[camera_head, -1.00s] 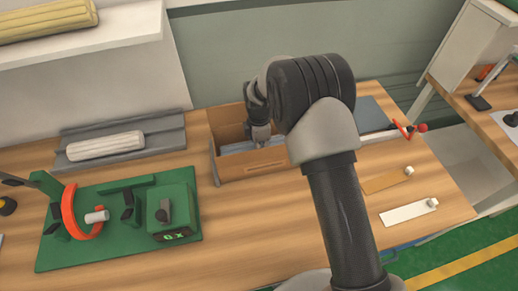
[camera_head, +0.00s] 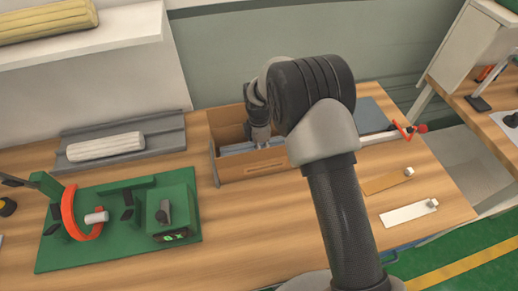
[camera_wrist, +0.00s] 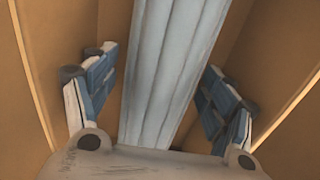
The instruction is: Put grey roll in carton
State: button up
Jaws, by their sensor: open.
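The carton (camera_head: 235,171) is an open brown box on the table, in the middle of the head view. The grey roll (camera_head: 236,147) lies inside it, low between the walls. In the wrist view the pale, ribbed grey roll (camera_wrist: 170,60) runs lengthwise between brown carton walls (camera_wrist: 265,45). My gripper (camera_wrist: 158,82) is open, with one blue-padded finger on each side of the roll and a gap on both sides. In the head view my gripper (camera_head: 260,134) is at the carton, partly hidden by my arm.
A whitish roll (camera_head: 105,146) lies on a grey tray (camera_head: 165,124) at the left. A green fixture board (camera_head: 100,250) with an orange ring (camera_head: 72,212) stands in front. Tan and white strips (camera_head: 407,212) lie at the right. The table's front middle is clear.

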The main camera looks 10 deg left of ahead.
notch_tip(320, 180, up, 12)
jog(key=p, duration=0.3)
jog(key=shift+r, duration=0.15)
jog(key=s+d+r+m+t, duration=0.1)
jog(key=s+d+r+m, duration=0.45)
jog(key=d+r, duration=0.4)
jog(key=s+d+r+m+t, duration=0.1)
jog(key=s+d+r+m, duration=0.5)
jog(key=r, duration=0.6)
jog(key=s+d+m+t, duration=0.1)
jog(key=s+d+m, duration=0.4)
jog(key=s, duration=0.4)
jog(key=s+d+r+m+t, duration=0.1)
jog(key=s+d+m, duration=0.4)
jog(key=s, duration=0.3)
jog(key=shift+s+d+m+t, duration=0.15)
jog(key=shift+s+m+t, duration=0.2)
jog(key=shift+m, duration=0.5)
